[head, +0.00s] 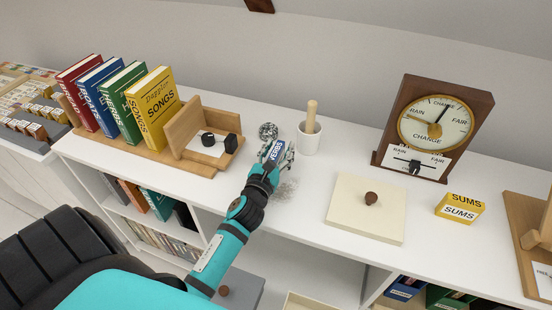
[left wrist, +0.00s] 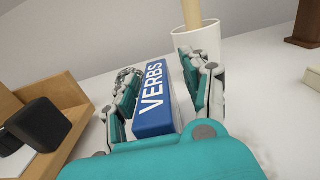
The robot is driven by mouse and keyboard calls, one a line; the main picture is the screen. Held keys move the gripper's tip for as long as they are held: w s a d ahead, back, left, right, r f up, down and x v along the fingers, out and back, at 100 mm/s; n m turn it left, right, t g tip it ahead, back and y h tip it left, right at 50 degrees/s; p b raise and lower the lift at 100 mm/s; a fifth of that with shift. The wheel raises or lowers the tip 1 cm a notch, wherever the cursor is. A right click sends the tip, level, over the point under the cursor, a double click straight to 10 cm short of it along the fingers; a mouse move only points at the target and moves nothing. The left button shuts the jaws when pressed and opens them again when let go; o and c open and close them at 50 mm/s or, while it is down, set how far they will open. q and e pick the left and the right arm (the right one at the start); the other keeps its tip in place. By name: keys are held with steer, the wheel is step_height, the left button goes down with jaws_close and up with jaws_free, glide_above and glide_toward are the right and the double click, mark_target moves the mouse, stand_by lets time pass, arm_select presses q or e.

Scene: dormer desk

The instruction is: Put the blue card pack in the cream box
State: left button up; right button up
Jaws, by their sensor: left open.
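In the left wrist view, the blue card pack (left wrist: 155,98) lies between the two spread fingers, with a finger on each side. Whether either finger touches it is unclear. A low cream square box (head: 347,223) with a brown knob on top sits right of centre; its inside is hidden. My right gripper is not in view.
A white cup (head: 309,142) with a wooden pestle stands close behind the gripper. Books (head: 152,107) fill a wooden rack at left.

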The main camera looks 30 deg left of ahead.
arm_select(q)
steer(key=shift+w, duration=0.3)
jaws_close()
stand_by(0.3)
steer(key=shift+r, duration=0.5)
step_height(320, 180, up, 3)
steer(key=shift+s+r+p, duration=0.1)
steer(key=shift+p, duration=0.5)
steer(key=s+d+r+m+h, duration=0.2)
steer(key=s+d+r+h, duration=0.1)
steer(key=s+d, duration=1.1)
steer(key=s+h, duration=0.1)
steer(key=s, duration=0.2)
steer(key=shift+s+m+t, duration=0.3)
steer(key=shift+m, duration=0.1)
